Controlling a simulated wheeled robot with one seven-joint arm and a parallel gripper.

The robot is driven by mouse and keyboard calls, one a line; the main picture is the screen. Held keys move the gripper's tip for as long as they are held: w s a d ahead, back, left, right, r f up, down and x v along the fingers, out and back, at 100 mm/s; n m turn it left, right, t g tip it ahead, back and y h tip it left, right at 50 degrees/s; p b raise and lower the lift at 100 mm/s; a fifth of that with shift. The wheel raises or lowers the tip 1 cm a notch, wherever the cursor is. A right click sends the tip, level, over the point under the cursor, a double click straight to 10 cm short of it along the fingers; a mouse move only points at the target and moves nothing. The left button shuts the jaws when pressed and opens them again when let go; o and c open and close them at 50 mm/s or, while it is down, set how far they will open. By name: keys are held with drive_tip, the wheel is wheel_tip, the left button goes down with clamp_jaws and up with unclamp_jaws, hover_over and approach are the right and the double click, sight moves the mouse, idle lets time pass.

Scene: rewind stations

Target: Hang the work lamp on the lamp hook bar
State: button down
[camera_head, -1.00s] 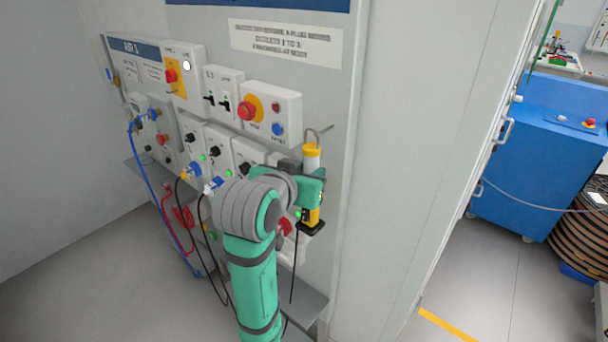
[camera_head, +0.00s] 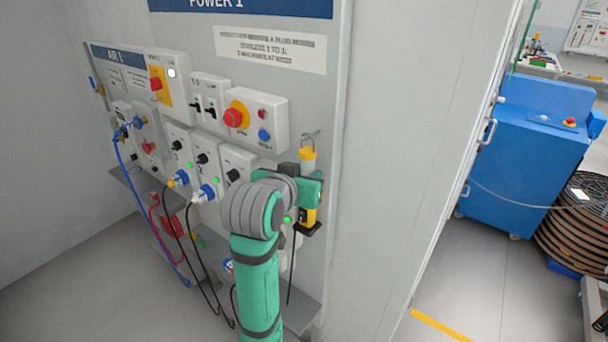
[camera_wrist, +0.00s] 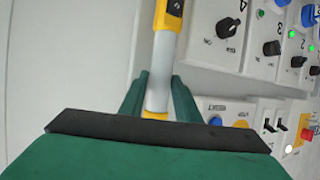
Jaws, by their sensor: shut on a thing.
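The work lamp is upright in front of the panel, with a yellow top (camera_head: 308,156) and a yellow lower body with a dark base (camera_head: 308,226). My gripper (camera_head: 305,188) is shut on its middle. In the wrist view, the green fingers (camera_wrist: 158,98) stand on either side of the lamp's pale shaft (camera_wrist: 164,65). Thin metal, probably the lamp hook bar with the lamp's own hook (camera_head: 310,136), shows just above the yellow top. I cannot tell the two apart or whether the lamp's weight rests on the bar.
Left of the lamp are a red emergency button (camera_head: 236,117) on a white box and several socket boxes with plugs and hanging cables. A grey shelf (camera_head: 300,312) juts out below. A plain wall (camera_head: 400,150) is to the right, with a blue cabinet (camera_head: 525,155) beyond.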

idle(0.4)
drive_tip(key=c, duration=1.3)
unclamp_jaws()
drive_tip(key=shift+o, duration=0.2)
